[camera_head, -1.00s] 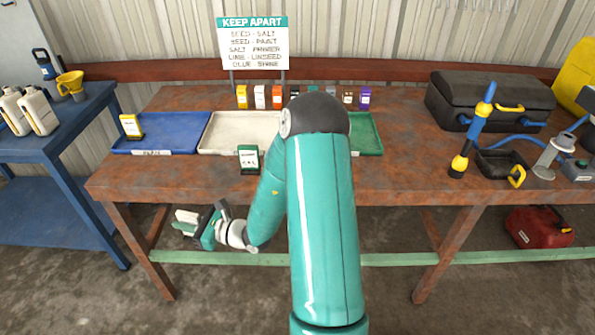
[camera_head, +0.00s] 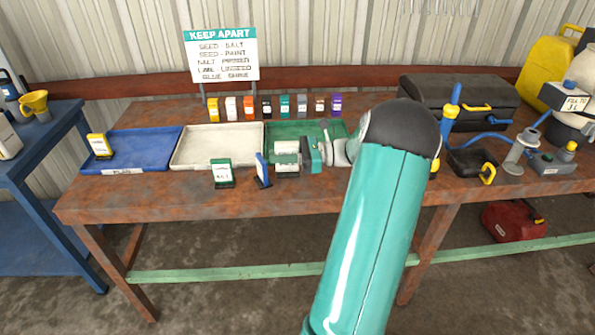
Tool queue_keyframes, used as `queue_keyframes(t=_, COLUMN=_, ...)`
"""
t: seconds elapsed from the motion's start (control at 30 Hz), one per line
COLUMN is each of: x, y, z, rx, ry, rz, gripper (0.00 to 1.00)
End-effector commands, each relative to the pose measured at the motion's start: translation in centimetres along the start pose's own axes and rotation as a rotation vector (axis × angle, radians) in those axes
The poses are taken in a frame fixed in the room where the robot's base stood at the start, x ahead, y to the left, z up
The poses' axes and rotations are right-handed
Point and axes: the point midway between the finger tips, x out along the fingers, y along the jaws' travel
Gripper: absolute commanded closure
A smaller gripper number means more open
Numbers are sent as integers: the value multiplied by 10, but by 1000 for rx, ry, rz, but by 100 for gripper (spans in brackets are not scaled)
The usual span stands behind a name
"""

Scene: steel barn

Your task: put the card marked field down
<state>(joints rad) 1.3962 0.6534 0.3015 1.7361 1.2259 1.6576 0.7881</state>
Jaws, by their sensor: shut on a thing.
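My gripper (camera_head: 275,157) reaches in from the right, low over the front left of the green tray (camera_head: 336,131), with its pale fingers pointing left. It is shut on a blue-edged card (camera_head: 262,171) with a white face, seen nearly edge-on at the fingertips. The card is upright, slightly tilted, by the bench's front edge; whether its foot touches the bench I cannot tell. Its marking is not readable, so I cannot confirm the word field. A green card (camera_head: 221,174) stands just left of it, in front of the white tray (camera_head: 215,160).
A yellow card (camera_head: 100,146) stands in the blue tray (camera_head: 145,150) at left. Several small coloured blocks (camera_head: 248,107) line the back, below a KEEP APART sign (camera_head: 221,56). A black case (camera_head: 465,97) and a blue-yellow tool (camera_head: 451,105) stand at right.

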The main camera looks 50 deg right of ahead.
Motion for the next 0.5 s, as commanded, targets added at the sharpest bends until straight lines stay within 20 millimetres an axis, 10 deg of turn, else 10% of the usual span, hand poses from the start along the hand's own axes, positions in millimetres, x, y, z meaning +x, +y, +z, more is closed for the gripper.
queue_keyframes(t=0.5, x=-39, y=-83, z=-66, rx=0, ry=-2, rz=-1, gripper=100)
